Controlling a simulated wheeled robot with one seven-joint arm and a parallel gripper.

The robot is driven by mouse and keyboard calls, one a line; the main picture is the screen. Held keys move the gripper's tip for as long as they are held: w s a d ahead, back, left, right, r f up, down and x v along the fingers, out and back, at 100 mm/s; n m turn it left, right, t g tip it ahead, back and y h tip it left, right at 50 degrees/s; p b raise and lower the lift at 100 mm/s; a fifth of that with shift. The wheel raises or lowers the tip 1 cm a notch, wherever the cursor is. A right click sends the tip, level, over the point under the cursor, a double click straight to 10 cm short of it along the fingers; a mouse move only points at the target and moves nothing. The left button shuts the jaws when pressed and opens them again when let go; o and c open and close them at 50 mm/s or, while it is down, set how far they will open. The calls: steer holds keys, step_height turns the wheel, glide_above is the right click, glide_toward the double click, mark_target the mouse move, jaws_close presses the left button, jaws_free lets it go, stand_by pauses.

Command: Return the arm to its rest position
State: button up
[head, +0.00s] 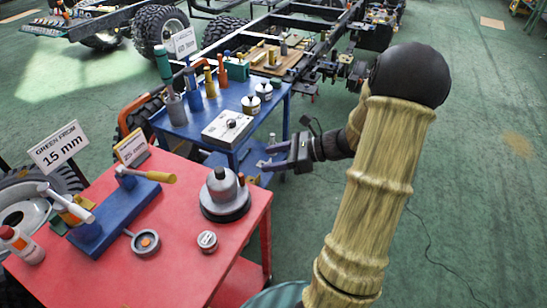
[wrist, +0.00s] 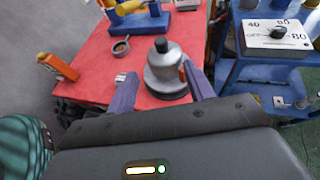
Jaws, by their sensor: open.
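My gripper (head: 272,158) is open and empty, to the right of the red table's far corner and in front of the blue cart in the head view. In the wrist view my gripper's two purple fingers (wrist: 158,90) stand apart, with the red table beyond them. My arm (head: 372,190), in tan ribbed sleeves with a black elbow, reaches up on the right and bends back toward the tables. A grey metal weight-like piece on a dark round base (head: 224,194) stands on the red table; in the wrist view the same piece (wrist: 163,68) shows between and beyond the fingers.
The red table (head: 165,260) holds a blue fixture (head: 112,222), a small round gauge (head: 145,242), a small tin (head: 207,241) and signs. The blue cart (head: 185,122) holds a white dial box (head: 227,128), bottles and tools. A vehicle chassis stands behind. Green floor is open at right.

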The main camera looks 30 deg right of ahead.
steer(key=s+a+r+n+g+h+p, duration=0.1)
steer(key=s+a+n+h, duration=0.4)
steer(key=n, duration=0.7)
steer(key=s+a+r+n+g+h+p, duration=0.2)
steer(key=s+a+n+g+h+p, duration=0.2)
steer(key=a+n, duration=0.4)
steer(key=s+n+h+p, duration=0.1)
steer(key=s+n+h, duration=0.1)
steer(key=n, duration=0.3)
steer(key=shift+s+r, duration=0.25)
steer(key=shift+r, duration=0.05)
